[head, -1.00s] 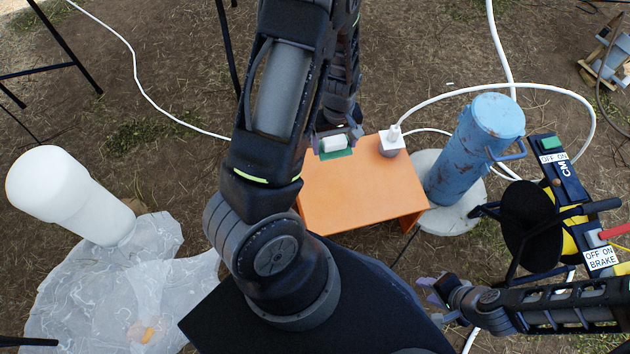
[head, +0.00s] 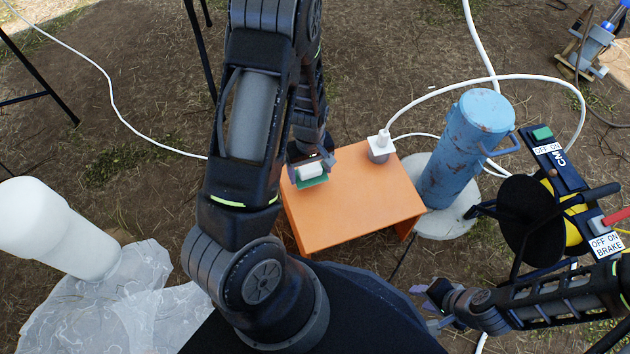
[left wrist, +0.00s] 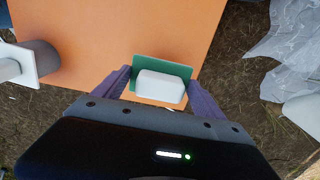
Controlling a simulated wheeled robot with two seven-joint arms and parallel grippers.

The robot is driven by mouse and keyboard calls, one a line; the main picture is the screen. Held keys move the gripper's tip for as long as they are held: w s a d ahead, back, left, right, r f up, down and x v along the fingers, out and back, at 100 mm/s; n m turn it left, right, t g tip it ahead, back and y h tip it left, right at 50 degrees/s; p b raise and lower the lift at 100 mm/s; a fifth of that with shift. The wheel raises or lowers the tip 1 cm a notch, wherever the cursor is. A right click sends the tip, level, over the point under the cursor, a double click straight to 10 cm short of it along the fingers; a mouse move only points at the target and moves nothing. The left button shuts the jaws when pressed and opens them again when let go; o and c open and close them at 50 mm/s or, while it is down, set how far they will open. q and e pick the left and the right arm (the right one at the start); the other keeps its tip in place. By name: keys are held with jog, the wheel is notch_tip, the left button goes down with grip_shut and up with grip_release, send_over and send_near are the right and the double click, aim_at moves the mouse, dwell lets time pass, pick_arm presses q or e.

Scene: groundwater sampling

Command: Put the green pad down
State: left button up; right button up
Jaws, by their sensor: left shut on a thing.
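The green pad (head: 313,182) is a flat green sheet with a white block-shaped handle (head: 312,171) on it. It is at the left part of the orange table (head: 355,205). My left gripper (head: 312,166) is shut on the white handle. In the left wrist view, the green pad (left wrist: 162,66) shows beyond the white handle (left wrist: 160,87), between my purple fingers, over the orange top (left wrist: 100,35). I cannot tell whether the pad touches the table. My right gripper (head: 434,300) is at the lower right, away from the table; its jaw opening is unclear.
A white plug-like piece on a grey base (head: 380,148) stands at the table's back edge. A blue well pipe (head: 465,150) rises from a round pale slab (head: 440,215). A black and yellow reel with a switch panel (head: 560,190) is at right. White hose (head: 475,40) loops behind. The orange tabletop's middle is clear.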

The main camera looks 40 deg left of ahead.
aim_at(311, 179)
pick_arm(q)
jog(key=shift+f, duration=0.3)
jog(key=shift+f+b, duration=0.75)
jog(key=shift+f, duration=1.05)
jog(key=shift+f, duration=0.15)
jog(key=o, duration=1.3)
jog(key=shift+c, duration=0.2)
notch_tip(311, 179, up, 12)
jog(key=p, duration=0.5)
